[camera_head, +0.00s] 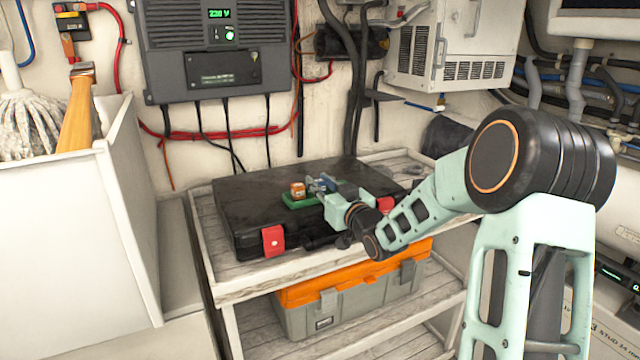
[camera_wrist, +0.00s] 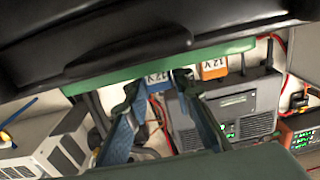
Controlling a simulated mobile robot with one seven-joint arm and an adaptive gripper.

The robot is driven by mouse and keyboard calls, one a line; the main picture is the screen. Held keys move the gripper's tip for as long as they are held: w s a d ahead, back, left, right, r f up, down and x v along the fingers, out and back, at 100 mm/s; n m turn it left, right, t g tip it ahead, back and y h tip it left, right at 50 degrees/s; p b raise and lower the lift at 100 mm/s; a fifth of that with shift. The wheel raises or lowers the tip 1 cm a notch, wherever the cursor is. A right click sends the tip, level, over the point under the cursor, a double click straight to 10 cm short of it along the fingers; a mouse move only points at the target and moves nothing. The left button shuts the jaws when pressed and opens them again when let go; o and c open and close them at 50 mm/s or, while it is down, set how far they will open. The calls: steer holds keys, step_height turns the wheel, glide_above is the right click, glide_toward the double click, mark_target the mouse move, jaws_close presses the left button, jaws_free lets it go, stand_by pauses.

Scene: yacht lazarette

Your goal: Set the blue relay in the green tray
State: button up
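The green tray (camera_head: 297,201) lies on top of a black case, and its green edge (camera_wrist: 110,84) crosses the upper wrist view. The blue relay (camera_head: 327,184) is between the fingers of my gripper (camera_head: 319,189), at the tray's right part. In the wrist view the relay's white 12 V label (camera_wrist: 158,77) shows between my two fingertips (camera_wrist: 160,84), which close on its sides. My fingers partly hide the relay. I cannot tell whether its underside touches the tray.
An orange relay (camera_head: 298,190) stands in the tray's left part, close beside my gripper; it also shows in the wrist view (camera_wrist: 213,68). The black case (camera_head: 245,205) with red latches rests on a wooden shelf (camera_head: 240,284). A grey toolbox (camera_head: 350,300) with an orange lid sits below.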

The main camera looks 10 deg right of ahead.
steer(key=shift+r, duration=0.15)
steer(key=shift+r+p, duration=0.15)
steer(key=shift+p, duration=0.15)
steer(key=v, duration=1.2)
